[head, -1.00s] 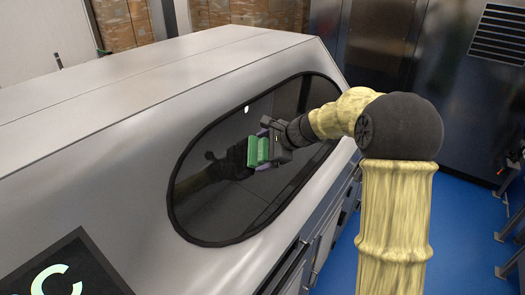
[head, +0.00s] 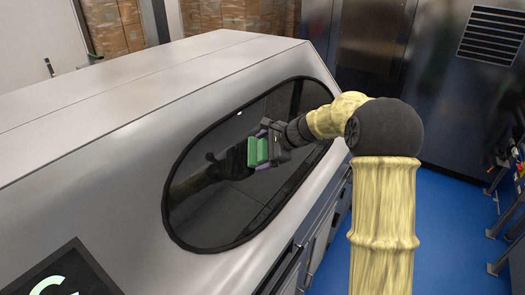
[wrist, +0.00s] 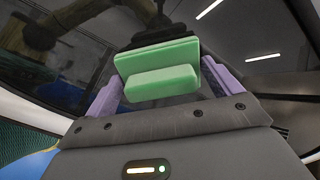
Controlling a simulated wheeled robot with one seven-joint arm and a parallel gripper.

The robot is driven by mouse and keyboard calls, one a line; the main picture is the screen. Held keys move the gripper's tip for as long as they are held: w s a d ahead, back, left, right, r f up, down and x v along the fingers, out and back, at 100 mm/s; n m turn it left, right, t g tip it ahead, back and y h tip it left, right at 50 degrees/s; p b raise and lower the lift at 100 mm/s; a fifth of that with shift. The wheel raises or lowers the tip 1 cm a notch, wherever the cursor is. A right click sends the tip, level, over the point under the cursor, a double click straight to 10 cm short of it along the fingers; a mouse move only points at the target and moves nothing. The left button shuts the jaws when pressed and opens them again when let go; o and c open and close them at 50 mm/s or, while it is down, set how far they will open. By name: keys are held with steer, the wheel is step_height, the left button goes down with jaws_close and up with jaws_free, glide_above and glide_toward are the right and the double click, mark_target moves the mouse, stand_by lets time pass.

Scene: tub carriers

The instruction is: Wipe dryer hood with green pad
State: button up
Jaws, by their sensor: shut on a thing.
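The dryer hood (head: 120,125) is a grey metal housing with a sloped front and a dark, glossy oval window (head: 225,215). My gripper (head: 265,146) is at the middle of that window, shut on the green pad (head: 257,153). In the wrist view, the green pad (wrist: 160,83) sits between the purple fingers of my gripper (wrist: 158,85), with its wide plate facing the dark glass. The glass mirrors my arm. I cannot tell whether the pad's face touches the glass, as the contact side is hidden.
A dark panel with bright lettering (head: 65,280) is at the lower left. Cardboard boxes (head: 112,28) stand behind the hood. A steel cabinet with a vent (head: 445,80) is at the back right. Blue floor (head: 450,215) lies clear right of the hood.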

steer(key=shift+p+v, duration=0.6)
steer(key=shift+v, duration=2.4)
steer(key=shift+w, duration=0.1)
steer(key=v, duration=0.3)
steer(key=shift+p, duration=0.4)
steer(key=shift+f, duration=0.1)
